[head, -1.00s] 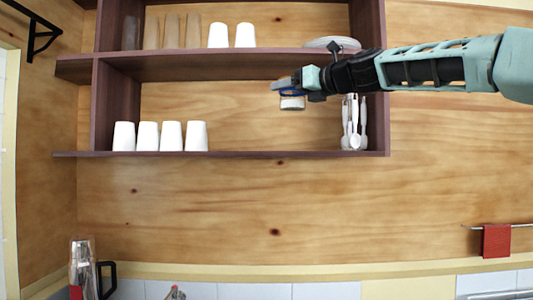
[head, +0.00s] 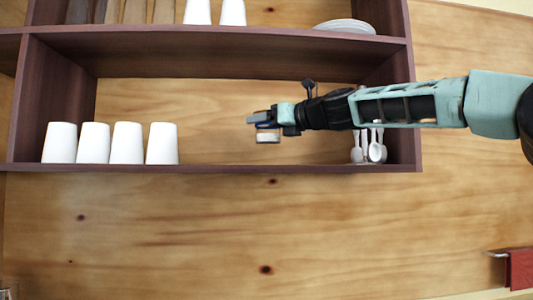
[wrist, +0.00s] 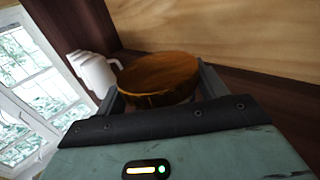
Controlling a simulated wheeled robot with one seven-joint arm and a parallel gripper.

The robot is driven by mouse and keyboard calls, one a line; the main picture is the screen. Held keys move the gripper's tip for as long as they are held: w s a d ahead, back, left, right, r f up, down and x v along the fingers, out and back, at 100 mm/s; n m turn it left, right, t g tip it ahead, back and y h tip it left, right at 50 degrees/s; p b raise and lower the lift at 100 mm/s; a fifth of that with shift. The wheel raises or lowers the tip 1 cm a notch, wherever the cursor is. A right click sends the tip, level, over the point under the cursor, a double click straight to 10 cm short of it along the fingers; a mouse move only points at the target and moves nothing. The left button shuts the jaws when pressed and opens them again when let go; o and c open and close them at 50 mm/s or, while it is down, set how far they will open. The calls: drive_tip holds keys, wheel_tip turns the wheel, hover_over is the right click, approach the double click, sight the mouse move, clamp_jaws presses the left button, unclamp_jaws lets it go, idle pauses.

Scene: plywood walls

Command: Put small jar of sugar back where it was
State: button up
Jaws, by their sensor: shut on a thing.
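The small jar of sugar (head: 268,137) is held in my gripper (head: 262,122). In the head view its pale lower part shows below the fingers, and the fingers hide its upper part. In the wrist view the jar's round brown wooden lid (wrist: 160,75) sits between the two fingers (wrist: 165,92). My gripper is shut on the jar inside the lower bay of the dark wooden shelf (head: 230,168). The jar is a little above the shelf board, in the gap between the white cups and the hanging white utensils.
White measuring spoons (head: 375,148) hang at the right, close below my arm. Plates (head: 345,27) lie on the upper shelf. The middle of the lower board is clear.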

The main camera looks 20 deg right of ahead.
sight(268, 143)
drive_tip(key=shift+f, duration=2.8)
drive_tip(key=o, duration=1.1)
drive_tip(key=shift+s, duration=0.1)
